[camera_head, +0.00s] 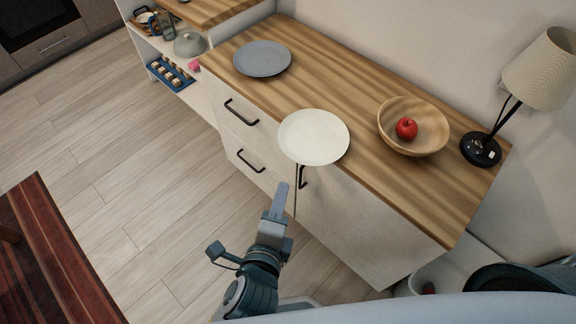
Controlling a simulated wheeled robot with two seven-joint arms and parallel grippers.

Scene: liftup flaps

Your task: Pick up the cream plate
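The cream plate (314,137) lies flat near the front edge of the wooden cabinet top. Its near side covers the edge in the picture and seems to stick out past it. It looks empty. My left gripper (279,202) is below and slightly left of the plate in the picture, in front of the cabinet and apart from the plate. I see it edge-on, so the gap between its fingers does not show. Nothing is visibly held in it. My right gripper is not in view.
A grey plate (262,58) lies farther left on the top. A wooden bowl (398,144) with a red apple (406,128) stands right of the cream plate, and a lamp (482,148) stands at the far right. Black handles (242,112) stick out from the cabinet front.

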